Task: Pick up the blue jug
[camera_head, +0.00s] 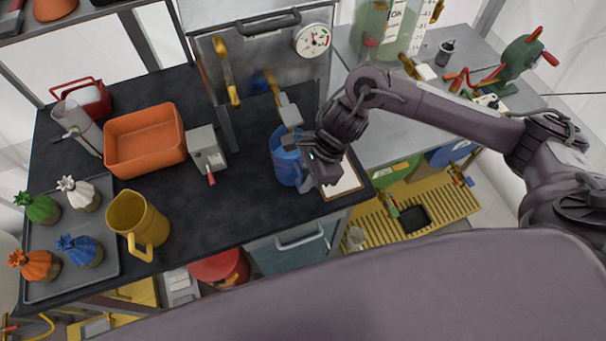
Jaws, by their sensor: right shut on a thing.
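The blue jug (286,162) stands upright at the right end of the black counter, partly hidden by my right gripper. My right gripper (308,183) comes from the right and is shut on the jug at its right side. The jug seems to be on or very close to the counter; I cannot tell if it is lifted. My left gripper is not in view.
A yellow jug (138,222), an orange bin (145,140) and a grey box with a red lever (206,152) stand to the left. A tray (115,210) holds several tied sacks. A steel cabinet with a gauge (312,39) stands behind.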

